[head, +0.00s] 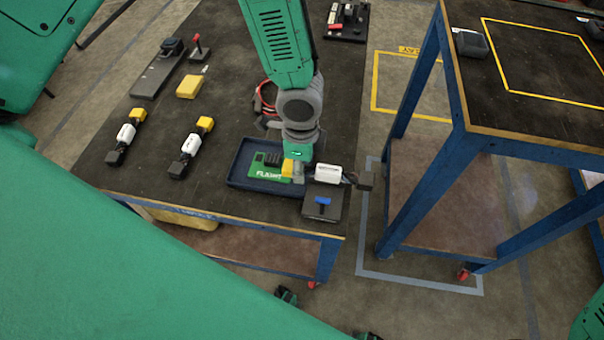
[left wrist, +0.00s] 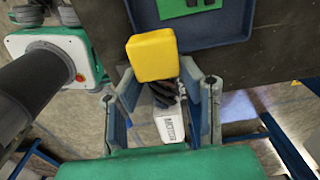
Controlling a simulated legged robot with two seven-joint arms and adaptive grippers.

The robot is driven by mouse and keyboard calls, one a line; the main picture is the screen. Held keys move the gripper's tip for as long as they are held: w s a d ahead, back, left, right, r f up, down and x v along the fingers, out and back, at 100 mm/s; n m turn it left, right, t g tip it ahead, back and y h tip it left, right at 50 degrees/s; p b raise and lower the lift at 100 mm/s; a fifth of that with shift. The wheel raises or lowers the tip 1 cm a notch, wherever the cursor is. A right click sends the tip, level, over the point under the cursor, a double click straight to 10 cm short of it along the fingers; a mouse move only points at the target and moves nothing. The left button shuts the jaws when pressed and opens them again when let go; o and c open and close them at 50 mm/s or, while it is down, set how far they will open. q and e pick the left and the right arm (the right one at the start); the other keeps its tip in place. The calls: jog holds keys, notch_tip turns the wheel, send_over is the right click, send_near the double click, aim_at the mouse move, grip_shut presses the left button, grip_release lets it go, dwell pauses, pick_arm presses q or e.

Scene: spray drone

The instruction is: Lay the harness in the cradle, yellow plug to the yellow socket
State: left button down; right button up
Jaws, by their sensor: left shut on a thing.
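My left gripper (head: 297,160) is shut on a harness, over the right side of a blue tray. The harness has a yellow plug (head: 292,169), a white body (head: 328,172) and a black end (head: 365,182) out past the table's right edge. In the left wrist view, the yellow plug (left wrist: 152,56) stands up beyond the fingers. The black cable (left wrist: 165,93) lies between them, and the white body (left wrist: 170,124) is nearer the palm. I cannot tell for sure which piece is the cradle, and no yellow socket shows clearly. My right gripper is not in view.
The blue tray (head: 240,181) holds a green part (head: 264,168). A black block with a blue lever (head: 323,203) stands at the table's right front corner. Two similar harnesses (head: 127,135) (head: 191,147) lie left. A second blue-framed table (head: 535,60) stands right, beyond a floor gap.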

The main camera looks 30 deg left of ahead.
pick_arm(q)
jog(key=r, duration=0.4)
jog(key=shift+d+r+p, duration=0.15)
jog(key=shift+d+p, duration=0.05)
jog(key=shift+p, duration=0.15)
jog(key=shift+a+r, duration=0.15)
jog(key=s+a+r+n, duration=0.1)
jog(key=r+n, duration=0.2)
jog(key=n, duration=0.4)
jog(key=s+a+r+n, duration=0.1)
jog(key=a+r+n, duration=0.1)
jog(key=r+n, duration=0.2)
jog(key=shift+a+r+n, duration=0.15)
jog(key=shift+a+n, duration=0.1)
jog(key=shift+n, duration=1.65)
